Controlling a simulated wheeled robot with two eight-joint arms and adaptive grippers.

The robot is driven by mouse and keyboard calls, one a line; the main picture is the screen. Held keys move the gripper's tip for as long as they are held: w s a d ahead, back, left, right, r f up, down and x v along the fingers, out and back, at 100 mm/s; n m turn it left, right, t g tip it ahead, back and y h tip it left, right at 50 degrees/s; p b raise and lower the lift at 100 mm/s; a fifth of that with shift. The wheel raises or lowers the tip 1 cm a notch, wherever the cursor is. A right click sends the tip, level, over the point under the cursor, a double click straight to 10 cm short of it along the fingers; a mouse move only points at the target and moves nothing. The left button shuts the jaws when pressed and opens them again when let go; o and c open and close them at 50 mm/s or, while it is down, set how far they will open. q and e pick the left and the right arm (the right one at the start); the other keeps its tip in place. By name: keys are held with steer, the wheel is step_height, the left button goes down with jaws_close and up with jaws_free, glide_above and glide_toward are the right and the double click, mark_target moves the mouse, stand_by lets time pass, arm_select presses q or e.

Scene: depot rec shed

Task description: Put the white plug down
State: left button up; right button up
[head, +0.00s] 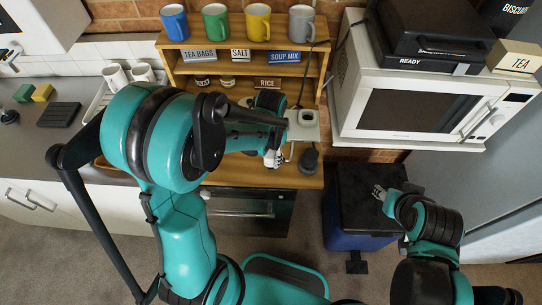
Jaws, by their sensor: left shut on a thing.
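My left arm reaches across the wooden counter, and its gripper (272,158) is low over the counter, left of a pale socket block (303,125). The left gripper is shut on the white plug, of which only a small pale part seems to show at the fingertips; the arm and fingers hide most of it. I cannot tell whether the plug touches the counter. My right gripper (379,192) is over the dark-lidded blue bin, away from the counter; its jaw opening is too small to tell.
A dark rounded object (308,159) lies close right of the left gripper. A dark cord runs down to the socket block. A shelf (238,45) with mugs stands behind, a white microwave (425,105) at right, and the blue bin (362,205) below it.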

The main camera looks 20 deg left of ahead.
arm_select(q)
steer(key=shift+f, duration=0.15)
steer(key=o, duration=1.2)
steer(key=shift+c, duration=0.2)
